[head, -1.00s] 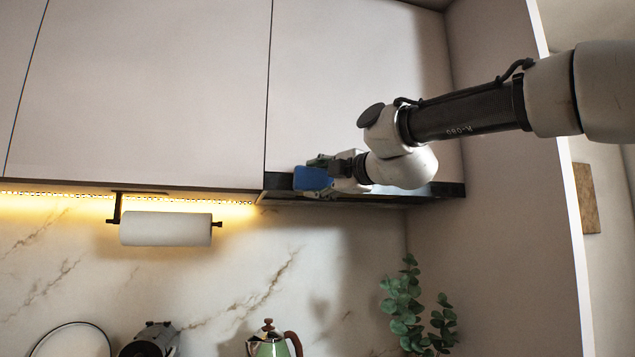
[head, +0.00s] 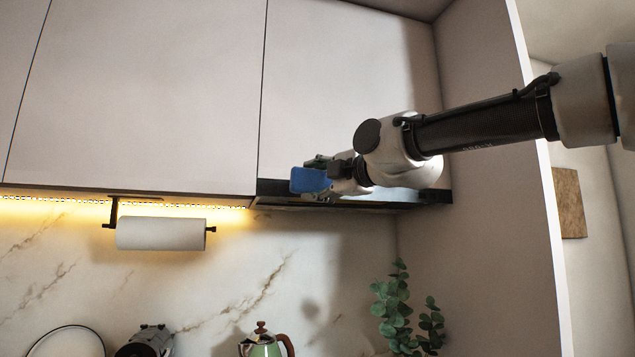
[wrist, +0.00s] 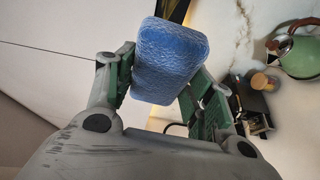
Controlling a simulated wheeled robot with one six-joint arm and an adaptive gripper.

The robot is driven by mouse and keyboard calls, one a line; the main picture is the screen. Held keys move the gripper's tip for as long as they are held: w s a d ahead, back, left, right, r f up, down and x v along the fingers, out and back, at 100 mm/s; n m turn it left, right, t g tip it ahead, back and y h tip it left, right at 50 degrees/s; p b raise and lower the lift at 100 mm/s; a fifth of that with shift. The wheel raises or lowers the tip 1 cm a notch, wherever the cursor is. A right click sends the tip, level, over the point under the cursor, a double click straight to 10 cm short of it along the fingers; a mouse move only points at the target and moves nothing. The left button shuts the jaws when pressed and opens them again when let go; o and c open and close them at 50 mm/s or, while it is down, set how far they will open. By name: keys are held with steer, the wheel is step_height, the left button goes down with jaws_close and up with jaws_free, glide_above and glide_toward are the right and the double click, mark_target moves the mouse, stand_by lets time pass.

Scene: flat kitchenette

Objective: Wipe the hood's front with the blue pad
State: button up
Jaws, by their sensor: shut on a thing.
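The blue pad (head: 311,180) is held at the tip of my gripper (head: 323,172), in front of the left part of the hood. In the wrist view the pad (wrist: 170,60) sits between the two green-padded fingers of my gripper (wrist: 165,85), which are shut on it. The hood (head: 434,197) is a thin dark strip with a shiny front under the right wall cabinet. My arm and gripper hide the middle of its front. I cannot tell whether the pad touches the hood.
A paper towel roll (head: 161,233) hangs on a holder under the lit left cabinet. A green kettle (head: 265,347) and a leafy plant (head: 405,308) stand below. A side panel (head: 490,180) closes off the right of the hood. The wall under the hood is clear.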

steer(key=shift+s, duration=0.2)
steer(key=shift+w, duration=0.1)
steer(key=shift+w, duration=0.5)
steer(key=shift+w+a, duration=0.3)
steer(key=shift+w, duration=0.6)
steer(key=shift+w+a, duration=0.35)
steer(key=shift+w, duration=0.6)
steer(key=shift+w+a, duration=0.3)
steer(key=shift+w, duration=0.6)
steer(key=shift+w+a, duration=0.25)
steer(key=shift+w, duration=0.7)
